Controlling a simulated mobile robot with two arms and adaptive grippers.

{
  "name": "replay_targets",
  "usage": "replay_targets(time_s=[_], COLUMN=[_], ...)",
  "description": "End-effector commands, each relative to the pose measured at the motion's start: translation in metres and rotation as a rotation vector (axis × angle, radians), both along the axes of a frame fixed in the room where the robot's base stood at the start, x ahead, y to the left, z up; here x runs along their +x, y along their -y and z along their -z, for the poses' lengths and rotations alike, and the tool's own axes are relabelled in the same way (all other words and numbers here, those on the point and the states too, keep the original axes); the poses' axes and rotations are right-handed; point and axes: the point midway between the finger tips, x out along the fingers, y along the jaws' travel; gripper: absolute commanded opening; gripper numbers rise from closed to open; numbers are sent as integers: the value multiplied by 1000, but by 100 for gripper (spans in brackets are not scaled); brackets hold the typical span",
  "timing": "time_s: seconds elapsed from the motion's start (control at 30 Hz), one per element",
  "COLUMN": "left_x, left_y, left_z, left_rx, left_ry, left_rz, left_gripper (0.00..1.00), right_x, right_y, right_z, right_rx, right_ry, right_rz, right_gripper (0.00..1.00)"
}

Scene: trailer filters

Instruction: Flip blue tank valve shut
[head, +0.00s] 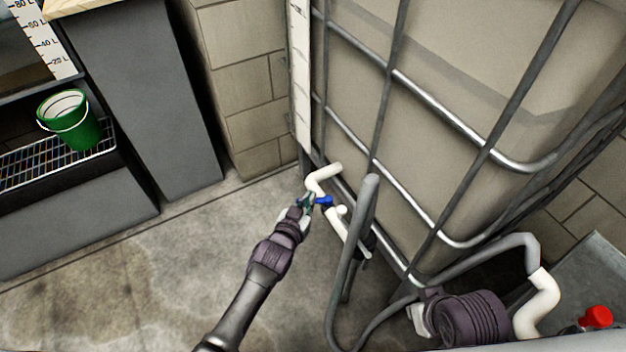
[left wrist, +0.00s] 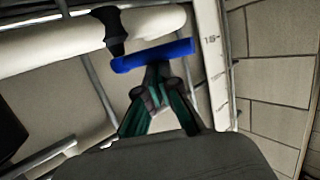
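The blue valve handle (head: 324,201) sits on a white pipe (head: 322,178) at the lower front of the caged tank (head: 440,60). In the left wrist view the handle (left wrist: 153,55) is a flat blue bar lying nearly crosswise, joined to the white pipe by a black stem (left wrist: 112,30). My left gripper (head: 308,203) is right at the handle, on its left side in the head view. Its green fingers (left wrist: 158,78) come together at the tips, close against the handle's near edge. The tips are partly hidden there, and I see no clear grasp.
Metal cage bars (head: 340,125) and a grey hose (head: 350,240) stand close to the right of the valve. A green bucket (head: 72,122) is on a shelf at left. The floor left of my arm is clear.

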Motion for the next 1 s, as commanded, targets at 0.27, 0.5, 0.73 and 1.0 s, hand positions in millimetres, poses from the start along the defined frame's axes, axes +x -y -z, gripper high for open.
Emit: replay_targets(time_s=[0.27,0.5,0.73,1.0], left_x=[-11,-11,-30,-79], left_y=[5,4,-5,-26], left_z=[2,4,0,-17], left_rx=[0,2,3,1], left_ry=[-12,-10,-10,-5], left_rz=[6,6,4,6], left_gripper=[0,0,0,0], right_x=[0,1,1,1], right_y=[0,0,0,0], right_z=[-13,-10,-10,-11], right_rx=[0,1,1,0], right_ry=[2,4,4,3], right_rz=[0,0,0,0], right_gripper=[0,0,0,0])
